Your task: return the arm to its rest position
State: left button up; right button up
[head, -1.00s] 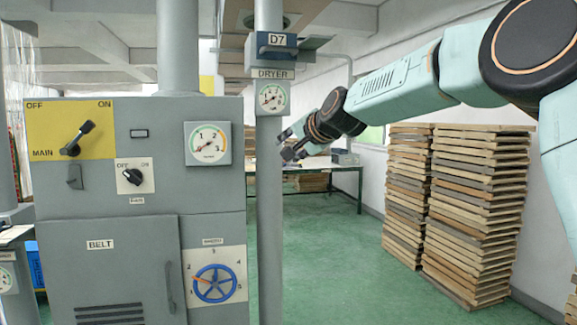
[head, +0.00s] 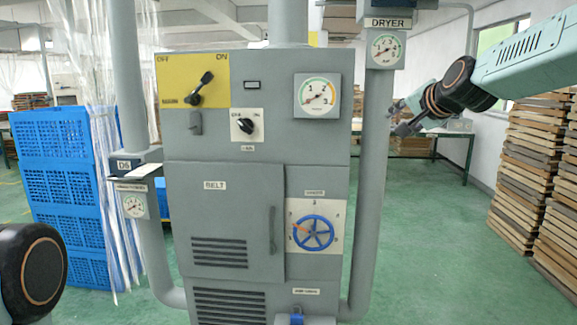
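My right gripper (head: 398,118) is at the right of the head view, in front of the dryer pipe's right side. Its arm comes in from the right edge. Its fingers look spread, with nothing seen between them. Part of my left arm (head: 32,275) shows at the lower left edge, and the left gripper is out of the picture. The grey control cabinet (head: 230,135) stands in the middle. Its main switch lever (head: 200,88) points up toward ON. A small black knob (head: 247,126) and a blue handwheel (head: 312,233) are also on its face.
The dryer pipe (head: 370,190) with a gauge (head: 386,50) stands right of the cabinet. Stacked boards (head: 530,180) stand at the right. Blue crates (head: 60,190) and a clear strip curtain are at the left. Green floor (head: 430,260) is open between the pipe and boards.

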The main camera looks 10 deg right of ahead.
jog(key=s+a+f+n+g+b, duration=0.1)
jog(key=s+a+f+n, duration=0.3)
jog(key=f, duration=0.9)
jog(key=s+a+f+n+g+b, duration=0.15)
jog(key=s+f, duration=0.35)
jog(key=f, duration=0.7)
jog(key=s+a+f+n+g, duration=0.2)
jog(key=s+a+f, duration=0.25)
jog(key=f, duration=0.85)
jog(key=s+a+f+n+g+b, duration=0.1)
jog(key=s+f+g, duration=0.2)
jog(key=s+f, duration=0.5)
jog(key=s+a+f+n+g+b, duration=0.1)
jog(key=s+f, duration=0.8)
jog(key=s, duration=0.9)
jog(key=s+a+f+n+g+b, duration=0.1)
jog(key=s+f+g+b, duration=0.2)
jog(key=s, duration=1)
notch_tip(320, 180, down, 6)
jog(key=shift+a+r+g, duration=0.1)
jog(key=shift+a+g, duration=0.2)
jog(key=shift+g, duration=0.65)
jog(key=shift+s, duration=0.15)
